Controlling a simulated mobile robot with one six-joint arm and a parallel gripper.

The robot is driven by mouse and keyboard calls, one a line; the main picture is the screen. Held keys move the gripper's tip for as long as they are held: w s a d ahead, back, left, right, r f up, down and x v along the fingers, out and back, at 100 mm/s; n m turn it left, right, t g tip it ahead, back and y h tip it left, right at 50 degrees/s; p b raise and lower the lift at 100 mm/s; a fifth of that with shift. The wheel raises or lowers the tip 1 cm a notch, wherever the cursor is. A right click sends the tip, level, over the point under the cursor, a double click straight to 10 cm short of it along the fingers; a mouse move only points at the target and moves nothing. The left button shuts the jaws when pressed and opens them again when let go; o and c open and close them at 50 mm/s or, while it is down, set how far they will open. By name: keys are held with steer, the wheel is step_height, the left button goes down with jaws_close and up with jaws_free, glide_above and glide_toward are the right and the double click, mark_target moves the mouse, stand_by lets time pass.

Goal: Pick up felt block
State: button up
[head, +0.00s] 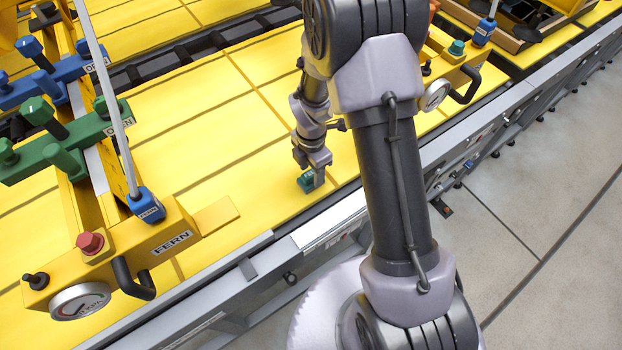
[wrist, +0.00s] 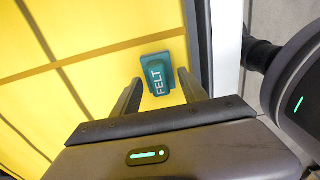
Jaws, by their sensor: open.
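The felt block (wrist: 157,74) is a small teal block with the white word FELT on it, lying on the yellow panel surface. In the head view the felt block (head: 306,182) shows at the tip of my arm, partly hidden by my gripper (head: 318,172). In the wrist view my gripper (wrist: 160,100) is open, with one finger to the left of the block and one to the right. The block appears between and just beyond the fingertips. I cannot tell whether either finger touches it.
A yellow lifter beam marked FERN (head: 172,242) stands at the left, with green OPEN levers (head: 75,135), a red knob (head: 90,243) and a gauge (head: 80,301). A grey rail (head: 330,222) edges the yellow panels. Another gauge (head: 435,95) and black handle are at the right.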

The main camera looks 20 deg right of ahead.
steer(key=shift+w+f, duration=0.15)
steer(key=shift+f, duration=0.65)
steer(key=shift+r, duration=0.1)
steer(key=shift+c, duration=0.4)
jaws_close()
steer(key=shift+r, duration=0.55)
step_height(320, 180, up, 2)
steer(key=shift+r+p, duration=0.25)
steer(key=shift+p, duration=0.1)
steer(key=s+d, duration=0.3)
steer(key=s, duration=0.4)
steer(key=s+d+r, duration=0.1)
steer(key=s+d, duration=0.2)
steer(key=s, duration=0.4)
steer(key=shift+s+d+r, duration=0.2)
steer(key=shift+s, duration=0.2)
